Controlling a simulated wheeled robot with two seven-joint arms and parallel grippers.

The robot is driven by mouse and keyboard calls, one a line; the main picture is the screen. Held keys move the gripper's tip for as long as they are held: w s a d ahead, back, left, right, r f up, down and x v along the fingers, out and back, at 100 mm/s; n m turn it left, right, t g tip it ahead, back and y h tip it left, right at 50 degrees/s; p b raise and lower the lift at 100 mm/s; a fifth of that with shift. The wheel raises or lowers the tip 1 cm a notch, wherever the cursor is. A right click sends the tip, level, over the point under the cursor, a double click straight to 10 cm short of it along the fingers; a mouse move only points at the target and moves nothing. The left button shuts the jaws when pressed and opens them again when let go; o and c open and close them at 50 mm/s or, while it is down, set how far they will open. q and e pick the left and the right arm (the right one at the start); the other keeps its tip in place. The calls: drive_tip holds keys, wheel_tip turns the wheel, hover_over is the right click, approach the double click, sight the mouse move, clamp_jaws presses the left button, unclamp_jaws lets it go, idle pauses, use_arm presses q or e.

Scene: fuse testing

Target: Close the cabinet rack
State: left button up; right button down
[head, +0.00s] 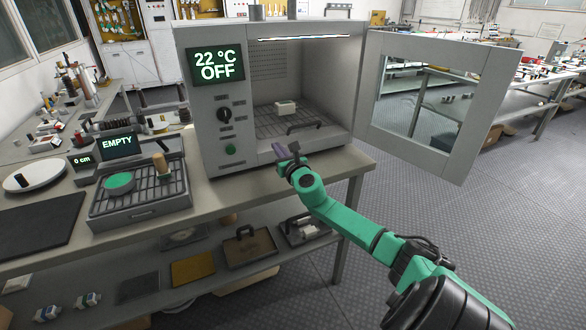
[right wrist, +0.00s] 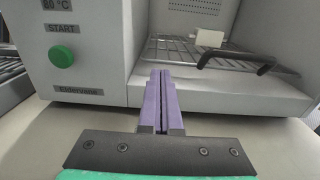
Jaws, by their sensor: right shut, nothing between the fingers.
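The grey cabinet (head: 200,120) stands on the table with its windowed door (head: 482,115) swung wide open to the right. Inside it is a wire rack (head: 268,122) with a dark handle (head: 304,127) at its front; the rack also shows in the right wrist view (right wrist: 196,52), with its handle (right wrist: 240,58). A small white block (head: 286,107) sits on the rack. My right gripper (head: 286,150) is shut and empty, in front of the cabinet's lower front edge. In the right wrist view its purple fingers (right wrist: 161,95) point at the front, left of and below the handle. My left gripper is not in view.
The cabinet's display (head: 215,64) reads 22 °C OFF, above a knob and a green button (head: 231,149). A tray with a grid (head: 140,203) stands to the left. The open door fills the space right of the cabinet. A shelf below holds trays and boxes.

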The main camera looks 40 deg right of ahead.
drive_tip(key=s, duration=0.1)
drive_tip(key=s+f, duration=0.1)
drive_tip(key=shift+s+a, duration=0.3)
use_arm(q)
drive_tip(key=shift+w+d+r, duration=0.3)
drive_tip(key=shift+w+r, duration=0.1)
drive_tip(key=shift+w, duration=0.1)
use_arm(e)
drive_tip(key=v, duration=0.5)
drive_tip(key=shift+s+a+r, duration=0.15)
drive_tip(key=shift+s+r, duration=0.1)
drive_tip(key=shift+s, duration=0.15)
